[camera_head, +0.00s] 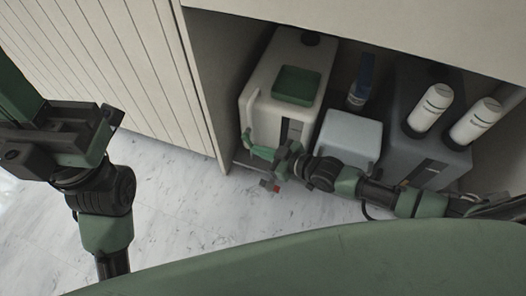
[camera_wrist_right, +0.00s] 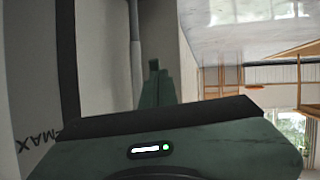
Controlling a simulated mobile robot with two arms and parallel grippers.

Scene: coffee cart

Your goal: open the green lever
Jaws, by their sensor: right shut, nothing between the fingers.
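My right gripper (camera_head: 262,152) reaches in from the right to the lower front of the cream machine (camera_head: 268,112) in the open cabinet. In the right wrist view its green fingers (camera_wrist_right: 156,85) are together, with nothing between them. They are close to a pale upright post (camera_wrist_right: 135,55); I cannot tell whether they touch it. I cannot make out a separate green lever; the gripper's green parts may cover it. The cream machine has a green top panel (camera_head: 297,86) and a pale side handle (camera_head: 250,108). My left gripper (camera_head: 85,138) is at the left, away from the cabinet; its fingers are unclear.
A small pale-blue box (camera_head: 348,137) and a dark grey machine (camera_head: 410,150) stand to the right inside the cabinet. The marble floor (camera_head: 190,200) is clear. A slatted panel (camera_head: 120,65) is at the left.

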